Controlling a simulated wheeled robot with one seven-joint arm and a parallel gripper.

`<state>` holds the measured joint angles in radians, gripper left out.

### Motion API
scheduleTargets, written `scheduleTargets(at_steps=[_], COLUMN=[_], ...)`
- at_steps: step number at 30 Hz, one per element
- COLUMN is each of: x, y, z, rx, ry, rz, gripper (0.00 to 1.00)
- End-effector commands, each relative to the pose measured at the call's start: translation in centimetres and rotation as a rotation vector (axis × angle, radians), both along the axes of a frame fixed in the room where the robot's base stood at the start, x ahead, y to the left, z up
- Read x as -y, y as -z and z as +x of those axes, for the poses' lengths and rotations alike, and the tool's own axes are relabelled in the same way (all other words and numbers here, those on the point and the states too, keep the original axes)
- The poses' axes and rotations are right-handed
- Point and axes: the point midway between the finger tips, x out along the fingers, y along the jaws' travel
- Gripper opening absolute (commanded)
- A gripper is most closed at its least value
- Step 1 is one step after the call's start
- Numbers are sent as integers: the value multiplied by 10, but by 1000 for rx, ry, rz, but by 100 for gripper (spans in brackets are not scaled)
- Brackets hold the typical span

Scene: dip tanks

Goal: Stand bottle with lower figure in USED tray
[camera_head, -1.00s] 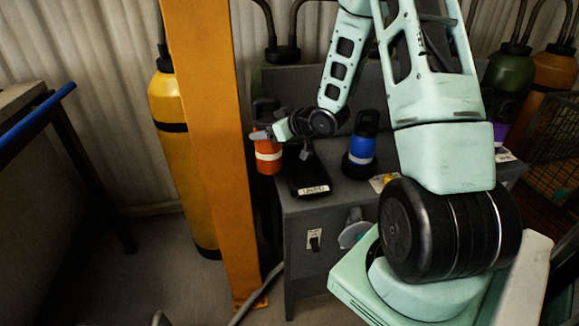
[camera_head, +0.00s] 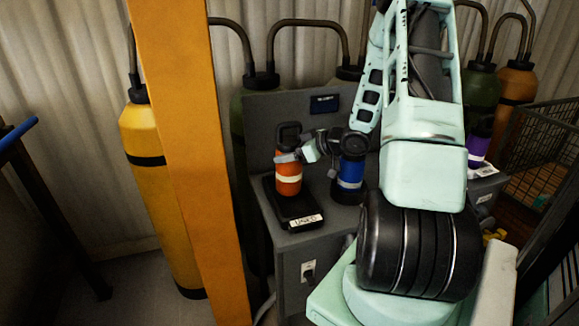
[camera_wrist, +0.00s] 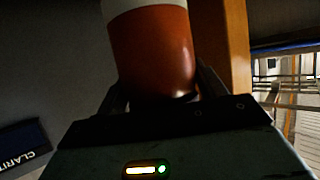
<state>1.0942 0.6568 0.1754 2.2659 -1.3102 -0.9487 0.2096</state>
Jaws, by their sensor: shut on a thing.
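An orange bottle (camera_head: 289,181) with a pale band and a dark looped cap is upright at the black tray (camera_head: 280,215), whose front label seems to read USED. The bottle's base overlaps the tray floor; I cannot tell whether it touches. My gripper (camera_head: 287,158) is shut on the orange bottle near its upper part, reaching in from the right. The wrist view shows the bottle's orange body and pale band (camera_wrist: 150,45) between the fingers. A blue bottle (camera_head: 349,180) with a pale band stands right of the tray. No figures are readable on either bottle.
The grey bench (camera_head: 285,245) has a back panel with a small dark sign (camera_head: 325,103); it reads CLARIT... in the wrist view (camera_wrist: 22,150). A purple bottle (camera_head: 478,148) stands at right. An orange post (camera_head: 190,150) rises at left, a wire cage (camera_head: 545,145) at right.

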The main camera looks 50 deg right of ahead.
Motion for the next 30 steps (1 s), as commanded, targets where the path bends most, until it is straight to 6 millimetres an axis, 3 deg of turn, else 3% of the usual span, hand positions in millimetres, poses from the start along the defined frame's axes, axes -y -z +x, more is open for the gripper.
scheduleTargets(at_steps=[8,21,22,24,30], x=[0,0,0,0,0], y=[35,42,43,42,42], z=[0,0,0,0,0], rx=[0,1,-1,-1,-1], ry=[0,0,0,0,0], rz=[3,0,1,1,1], gripper=[29,29,73,92,92])
